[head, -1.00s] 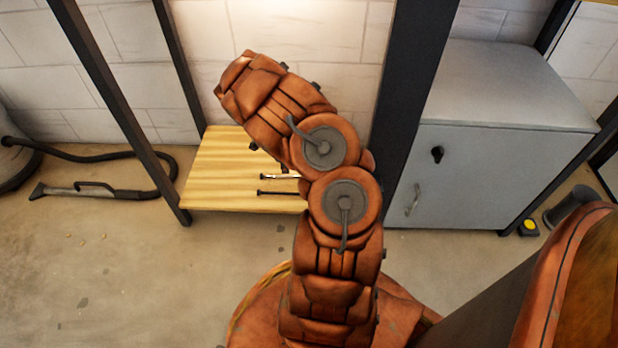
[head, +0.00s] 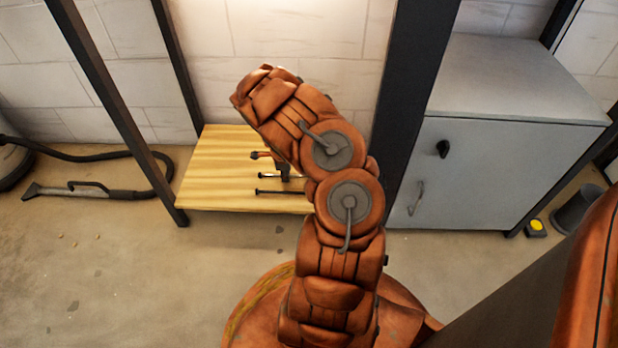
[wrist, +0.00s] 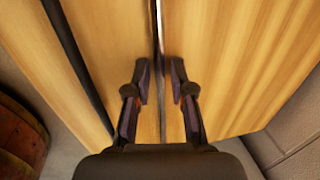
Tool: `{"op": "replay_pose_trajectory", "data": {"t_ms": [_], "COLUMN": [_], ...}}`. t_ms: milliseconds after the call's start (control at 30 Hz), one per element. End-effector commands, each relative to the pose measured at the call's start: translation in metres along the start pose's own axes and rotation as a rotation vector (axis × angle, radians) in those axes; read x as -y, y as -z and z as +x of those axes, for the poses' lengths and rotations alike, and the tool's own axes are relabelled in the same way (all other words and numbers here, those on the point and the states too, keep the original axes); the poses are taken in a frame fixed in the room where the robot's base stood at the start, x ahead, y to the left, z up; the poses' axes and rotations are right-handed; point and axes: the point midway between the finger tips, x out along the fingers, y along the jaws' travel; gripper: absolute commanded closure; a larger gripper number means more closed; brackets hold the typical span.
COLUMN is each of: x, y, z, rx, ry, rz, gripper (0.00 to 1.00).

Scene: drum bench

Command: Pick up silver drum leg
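The silver drum leg (wrist: 158,25) is a thin rod lying on the wooden bench top. In the wrist view it runs from the top edge down between my fingers. In the head view a short stretch of it (head: 268,176) shows, partly hidden by my gripper and arm. My gripper (wrist: 159,68) is open, its two fingers on either side of the rod with a gap on each side. Its height above the bench is hard to tell.
A black rod (wrist: 78,55) lies left of the silver one in the wrist view. The wooden bench (head: 215,170) is bare at its left. Dark posts (head: 172,70) stand around it, and a grey cabinet (head: 490,170) stands to the right.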

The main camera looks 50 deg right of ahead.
Motion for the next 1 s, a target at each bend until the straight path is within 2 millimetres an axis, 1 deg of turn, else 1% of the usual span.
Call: {"op": "replay_pose_trajectory", "data": {"t_ms": [67, 100, 300, 833, 933, 1000], "x": [0.0, 0.0, 0.0, 0.0, 0.001, 0.002], "y": [0.0, 0.0, 0.0, 0.0, 0.0, 0.0], "z": [-0.001, 0.0, 0.0, -0.001, -0.004, -0.01], "rx": [0.0, 0.0, 0.0, 0.0, 0.0, -0.001], "ry": [0.0, 0.0, 0.0, 0.0, 0.0, 0.001], "rz": [0.0, 0.0, 0.0, -0.001, -0.001, -0.001], "gripper": [0.77, 0.79, 1.0, 1.0, 1.0, 1.0]}}
